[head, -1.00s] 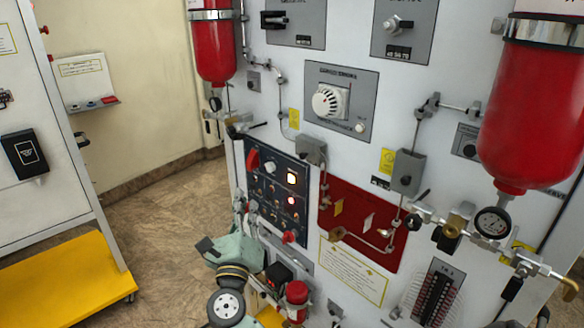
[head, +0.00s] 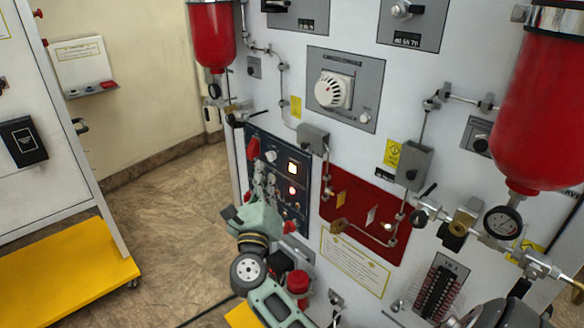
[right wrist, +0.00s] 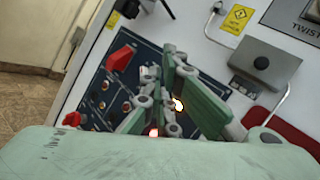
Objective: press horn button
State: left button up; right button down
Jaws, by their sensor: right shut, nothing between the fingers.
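The dark blue control panel (head: 304,180) is on the lower left of the white trainer wall. I cannot read which control is the horn button. My right gripper (head: 267,182) is shut and empty, its fingers in front of the panel's left-middle part. In the right wrist view the fingers (right wrist: 168,85) hide part of the panel (right wrist: 150,50); a glowing light (right wrist: 177,104) shows between them. Contact cannot be told. My left gripper is out of view.
A maroon panel (head: 385,250) with pipework is right of the blue panel. Red cylinders hang at upper left (head: 213,35) and right (head: 535,110), with valves and a gauge (head: 503,222) below. A yellow-based stand (head: 75,285) is at left; open floor lies between.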

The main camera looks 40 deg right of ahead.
aim_at(293, 169)
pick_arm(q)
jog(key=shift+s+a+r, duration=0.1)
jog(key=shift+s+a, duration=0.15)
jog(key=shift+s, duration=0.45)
pick_arm(e)
jog(key=d, duration=0.4)
jog(key=shift+w+d, duration=0.25)
jog(key=shift+d, duration=0.05)
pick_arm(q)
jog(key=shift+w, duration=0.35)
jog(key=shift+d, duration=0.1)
pick_arm(e)
jog(key=shift+d, duration=0.45)
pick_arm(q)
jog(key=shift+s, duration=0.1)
pick_arm(e)
jog(key=shift+d, duration=0.4)
dwell(0.4)
jog(key=shift+a, duration=0.15)
dwell(0.3)
jog(key=shift+a, duration=0.65)
